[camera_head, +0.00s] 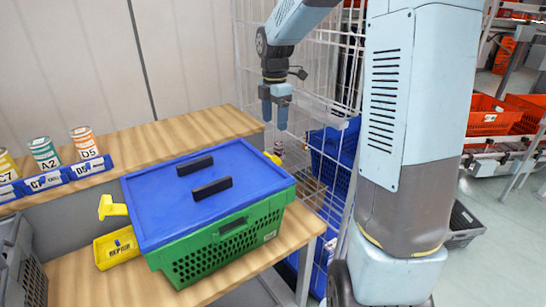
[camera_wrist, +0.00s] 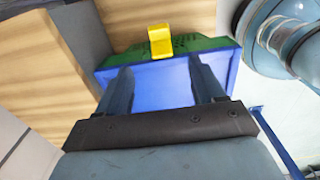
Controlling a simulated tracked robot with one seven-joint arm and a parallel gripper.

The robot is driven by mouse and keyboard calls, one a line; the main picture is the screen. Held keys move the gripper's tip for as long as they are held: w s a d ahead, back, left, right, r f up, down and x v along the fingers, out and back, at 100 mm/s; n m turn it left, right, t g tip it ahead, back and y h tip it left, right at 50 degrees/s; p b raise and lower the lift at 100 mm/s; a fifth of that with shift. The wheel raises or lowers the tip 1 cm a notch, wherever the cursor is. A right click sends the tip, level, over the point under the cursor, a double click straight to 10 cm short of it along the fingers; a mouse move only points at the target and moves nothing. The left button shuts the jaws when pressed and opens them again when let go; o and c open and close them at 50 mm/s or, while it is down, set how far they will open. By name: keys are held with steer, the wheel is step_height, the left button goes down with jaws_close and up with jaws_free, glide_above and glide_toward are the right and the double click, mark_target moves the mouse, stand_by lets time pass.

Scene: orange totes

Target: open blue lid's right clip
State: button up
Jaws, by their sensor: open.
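A green crate (camera_head: 235,243) with a blue lid (camera_head: 160,200) stands on the wooden table. The right clip is yellow and shows at the lid's right edge in the head view (camera_head: 273,158), mostly hidden behind the lid. It shows more fully in the wrist view (camera_wrist: 160,41), against the crate's green side. The left clip (camera_head: 112,207) is yellow and sticks outward from the lid's left side. My gripper (camera_head: 275,105) points down above the crate's right side, apart from the lid. In the wrist view its open, empty fingers (camera_wrist: 159,68) point toward the right clip.
Two black handles (camera_head: 211,189) stand up on the lid. A yellow bin (camera_head: 117,248) is left of the crate. A white wire cage (camera_head: 325,80) rises close behind and right of my gripper. A raised wooden shelf (camera_head: 190,130) with cans runs behind the crate.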

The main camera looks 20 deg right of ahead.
mark_target(274, 156)
step_height(274, 156, down, 14)
steer(key=shift+r, duration=0.15)
stand_by(0.4)
